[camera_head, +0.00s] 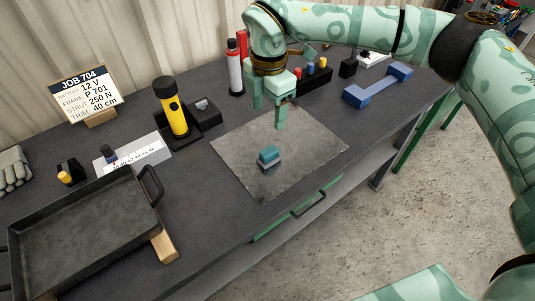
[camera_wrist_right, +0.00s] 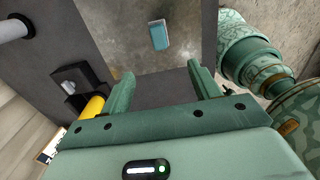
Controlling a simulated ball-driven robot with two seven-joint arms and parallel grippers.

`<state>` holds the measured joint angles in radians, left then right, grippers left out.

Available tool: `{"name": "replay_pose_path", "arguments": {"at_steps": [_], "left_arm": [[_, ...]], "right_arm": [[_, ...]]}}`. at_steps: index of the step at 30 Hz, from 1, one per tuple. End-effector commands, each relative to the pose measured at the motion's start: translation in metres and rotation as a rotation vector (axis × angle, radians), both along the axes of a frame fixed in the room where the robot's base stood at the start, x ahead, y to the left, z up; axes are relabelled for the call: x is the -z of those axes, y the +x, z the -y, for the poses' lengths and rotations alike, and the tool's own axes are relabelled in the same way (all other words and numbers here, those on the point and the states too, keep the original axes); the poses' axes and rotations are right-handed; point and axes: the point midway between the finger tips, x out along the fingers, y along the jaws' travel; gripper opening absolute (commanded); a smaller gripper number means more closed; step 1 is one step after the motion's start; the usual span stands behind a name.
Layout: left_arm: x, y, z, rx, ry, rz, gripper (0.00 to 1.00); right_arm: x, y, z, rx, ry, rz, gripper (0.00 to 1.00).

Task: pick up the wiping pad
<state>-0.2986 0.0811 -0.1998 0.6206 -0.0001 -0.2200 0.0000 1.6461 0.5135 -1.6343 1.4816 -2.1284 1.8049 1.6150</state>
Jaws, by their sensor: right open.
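The wiping pad (camera_head: 269,157), a small teal block with a pale grey underside, lies on the grey mat (camera_head: 310,142) in the middle of the bench. It also shows in the right wrist view (camera_wrist_right: 159,35), beyond the fingertips and between their lines. My right gripper (camera_head: 269,115) is open and empty, above the far part of the mat, behind the pad and apart from it. Its two fingers also show in the right wrist view (camera_wrist_right: 160,80). My left gripper is in neither view.
A yellow and black flashlight (camera_head: 175,115) stands left of the mat, with a red and white cylinder (camera_head: 235,73) behind it. A dark tray (camera_head: 80,235) fills the front left. A blue bracket (camera_head: 377,87) lies at the right. The mat around the pad is clear.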

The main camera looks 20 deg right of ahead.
Motion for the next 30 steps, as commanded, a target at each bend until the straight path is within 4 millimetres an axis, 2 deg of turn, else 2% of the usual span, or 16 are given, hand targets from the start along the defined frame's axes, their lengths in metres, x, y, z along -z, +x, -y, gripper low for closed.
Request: {"name": "replay_pose_path", "arguments": {"at_steps": [4, 12, 15, 23, 30], "left_arm": [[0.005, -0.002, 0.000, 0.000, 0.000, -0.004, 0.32], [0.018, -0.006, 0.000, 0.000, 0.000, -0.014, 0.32], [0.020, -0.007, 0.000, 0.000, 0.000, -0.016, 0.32], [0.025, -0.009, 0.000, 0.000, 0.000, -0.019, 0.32], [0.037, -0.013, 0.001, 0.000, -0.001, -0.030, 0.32]], "right_arm": [[0.023, 0.000, 0.005, 0.018, -0.018, -0.004, 0.62], [0.088, 0.000, 0.004, 0.014, -0.014, -0.004, 0.62], [0.102, 0.001, 0.003, 0.013, -0.014, -0.002, 0.62], [0.121, 0.001, 0.003, 0.011, -0.012, -0.002, 0.62], [0.159, 0.003, 0.004, 0.011, -0.011, -0.002, 0.62]]}}
